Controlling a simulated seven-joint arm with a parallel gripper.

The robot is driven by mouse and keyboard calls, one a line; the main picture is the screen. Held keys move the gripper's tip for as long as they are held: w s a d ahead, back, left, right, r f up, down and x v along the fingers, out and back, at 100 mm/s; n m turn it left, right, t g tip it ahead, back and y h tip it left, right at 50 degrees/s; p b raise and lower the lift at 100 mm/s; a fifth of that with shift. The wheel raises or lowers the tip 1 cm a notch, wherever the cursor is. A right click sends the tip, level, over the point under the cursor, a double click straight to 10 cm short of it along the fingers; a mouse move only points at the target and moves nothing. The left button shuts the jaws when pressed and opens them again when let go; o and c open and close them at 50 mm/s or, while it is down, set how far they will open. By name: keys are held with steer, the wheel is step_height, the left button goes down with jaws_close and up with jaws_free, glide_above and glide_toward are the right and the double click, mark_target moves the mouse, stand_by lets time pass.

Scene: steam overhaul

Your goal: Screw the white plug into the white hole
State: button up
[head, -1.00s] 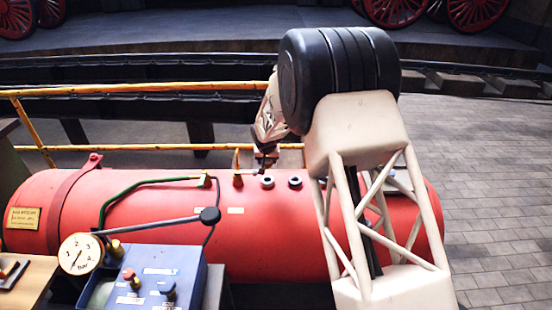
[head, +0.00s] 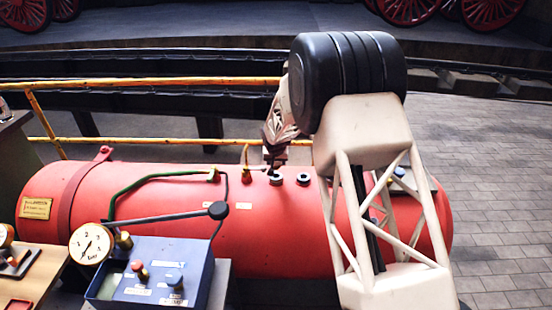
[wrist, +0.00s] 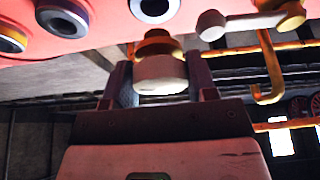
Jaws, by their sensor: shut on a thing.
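The red boiler (head: 270,235) lies across the head view. On its top is a white-ringed hole (head: 276,180), with a dark-ringed hole (head: 303,179) just right of it. My gripper (wrist: 157,80) is shut on the white plug (wrist: 160,74), which has a brass-coloured end pointing towards the boiler. In the wrist view the white hole (wrist: 155,8) is close beyond that end, cut by the top edge; I cannot tell if they touch. In the head view my gripper (head: 272,166) is just behind the white hole and the plug cannot be made out.
A brass fitting (head: 246,174) stands left of the white hole, near my gripper. A yellow rail (head: 150,141) runs behind the boiler. A blue control box (head: 150,275) with a gauge (head: 91,244) and long lever stands in front. A yellow-ringed hole (wrist: 12,40) also shows in the wrist view.

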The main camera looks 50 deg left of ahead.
steer(key=shift+f, duration=1.3)
steer(key=shift+s+f, duration=0.1)
steer(key=shift+f, duration=1.3)
stand_by(2.2)
steer(key=o, duration=1)
steer(key=shift+c, duration=0.3)
steer(key=shift+s+a, duration=0.1)
steer(key=c, duration=0.4)
steer(key=shift+o, duration=1.2)
